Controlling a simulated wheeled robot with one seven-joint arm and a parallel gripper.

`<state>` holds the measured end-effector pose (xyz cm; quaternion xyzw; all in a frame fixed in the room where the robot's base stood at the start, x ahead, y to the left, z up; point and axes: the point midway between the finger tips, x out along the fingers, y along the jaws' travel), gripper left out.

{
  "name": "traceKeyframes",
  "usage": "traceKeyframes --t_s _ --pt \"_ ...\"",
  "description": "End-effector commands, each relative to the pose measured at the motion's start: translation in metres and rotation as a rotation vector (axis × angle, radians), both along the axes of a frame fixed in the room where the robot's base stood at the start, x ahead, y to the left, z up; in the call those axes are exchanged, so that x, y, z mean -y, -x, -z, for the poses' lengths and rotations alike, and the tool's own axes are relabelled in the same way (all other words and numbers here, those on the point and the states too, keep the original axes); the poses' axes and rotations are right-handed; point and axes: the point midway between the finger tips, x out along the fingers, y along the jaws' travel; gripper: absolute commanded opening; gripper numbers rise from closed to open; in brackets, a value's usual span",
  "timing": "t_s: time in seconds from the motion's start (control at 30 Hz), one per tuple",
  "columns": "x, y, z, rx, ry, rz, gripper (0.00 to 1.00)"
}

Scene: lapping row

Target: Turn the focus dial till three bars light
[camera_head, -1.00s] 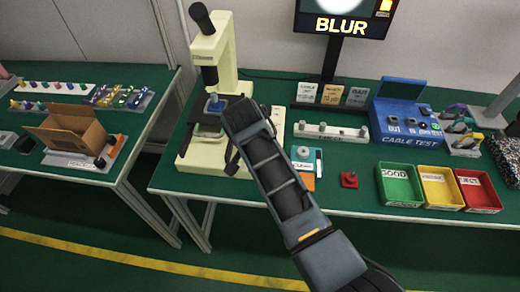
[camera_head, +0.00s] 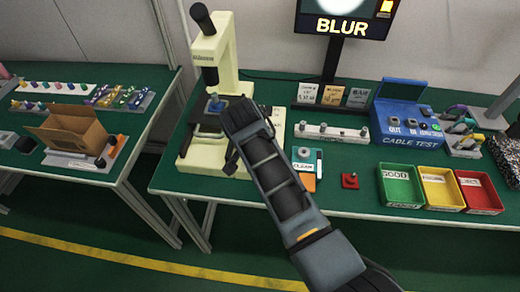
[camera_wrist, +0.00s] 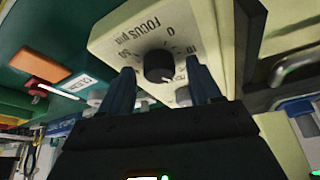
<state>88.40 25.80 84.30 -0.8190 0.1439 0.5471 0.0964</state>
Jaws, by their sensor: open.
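The focus dial (camera_wrist: 159,68) is a black round knob on a cream panel marked "FOCUS µm" with numbers around it, in the wrist view. My gripper (camera_wrist: 160,72) is open, with one dark blue finger on each side of the dial; I cannot tell whether either touches it. In the head view, my arm hides the dial and most of the gripper at the cream microscope (camera_head: 226,52). The monitor (camera_head: 311,22) reads "BLUR" under a pale round picture. A yellow-orange light (camera_head: 386,6) shows at its right edge, cut off by the frame, so the bars cannot be counted.
Right of my arm are a white rail of fittings (camera_head: 331,132), a blue cable test box (camera_head: 408,118), and green (camera_head: 400,186), yellow (camera_head: 440,188) and red (camera_head: 480,192) bins. A cardboard box (camera_head: 72,134) stands on the left bench.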

Motion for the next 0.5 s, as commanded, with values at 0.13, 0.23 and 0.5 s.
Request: traceKeyframes --t_s 0.13,0.23,0.5 --pt "0.0 0.001 -0.001 0.0 0.0 0.0 0.63" --pt "-0.002 0.003 -0.008 0.001 -0.001 0.0 0.63" --pt "-0.007 0.018 -0.046 0.003 -0.001 0.0 0.63"
